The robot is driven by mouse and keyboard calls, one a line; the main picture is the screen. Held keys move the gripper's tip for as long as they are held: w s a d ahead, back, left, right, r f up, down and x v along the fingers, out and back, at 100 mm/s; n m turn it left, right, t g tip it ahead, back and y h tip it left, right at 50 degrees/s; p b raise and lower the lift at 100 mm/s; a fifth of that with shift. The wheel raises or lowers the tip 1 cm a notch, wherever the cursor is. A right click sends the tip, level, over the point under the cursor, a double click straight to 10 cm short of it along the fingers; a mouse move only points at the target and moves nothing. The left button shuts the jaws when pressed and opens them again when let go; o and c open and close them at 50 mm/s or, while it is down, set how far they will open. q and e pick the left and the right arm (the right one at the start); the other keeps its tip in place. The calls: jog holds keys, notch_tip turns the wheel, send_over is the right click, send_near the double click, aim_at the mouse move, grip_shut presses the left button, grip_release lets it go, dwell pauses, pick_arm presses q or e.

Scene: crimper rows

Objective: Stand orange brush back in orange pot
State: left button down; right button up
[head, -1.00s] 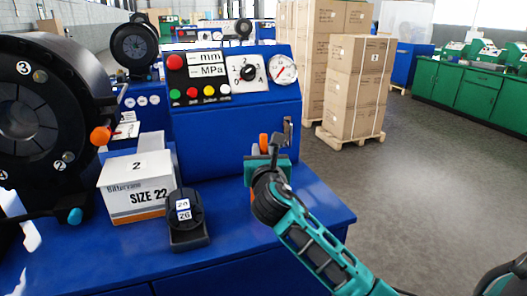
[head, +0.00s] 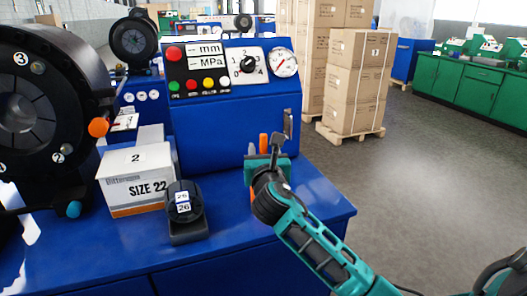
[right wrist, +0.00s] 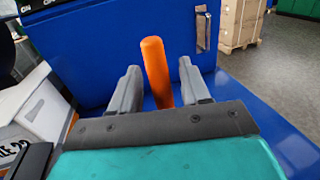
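An upright orange stick, which looks like the brush's handle (right wrist: 155,70), stands in the right wrist view between the two grey fingers of my right gripper (right wrist: 160,84). The fingers are apart, with a gap on both sides of the handle. In the head view, the orange handle (head: 264,142) shows behind my right gripper (head: 265,154), over the right part of the blue bench top. More orange shows just left of the gripper; I cannot tell if it is the pot. The brush's lower end is hidden. My left gripper is not in view.
A white SIZE 22 box (head: 137,182) and a black dial stand (head: 185,212) are left of the gripper. A blue control panel (head: 235,115) rises behind, with a metal latch (head: 288,124) on its right. The bench's right corner (head: 325,205) is bare.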

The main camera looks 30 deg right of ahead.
jog(key=shift+o, duration=0.7)
jog(key=v, duration=1.3)
jog(key=shift+w, duration=0.1)
jog(key=s+a+f+m+g+y, duration=0.1)
jog(key=s+f+m+g+y, duration=0.15)
jog(key=s+f+m, duration=0.4)
jog(key=s+a+f+m+g+y, duration=0.1)
jog(key=s+f+m+g, duration=0.25)
jog(key=f+m, duration=0.45)
jog(key=s+a+f+m+g+y, duration=0.2)
jog(key=s+a+f+m+g, duration=0.1)
jog(key=s+m, duration=0.35)
jog(key=s+a+f+m+g+y, duration=0.3)
jog(key=s+m, duration=0.2)
jog(key=m, duration=0.2)
jog(key=w+a+f+t+y, duration=0.2)
jog(key=w+a+f+t, duration=0.1)
jog(key=w+f+t, duration=0.4)
jog(key=shift+w+f, duration=0.2)
jog(key=shift+f, duration=0.65)
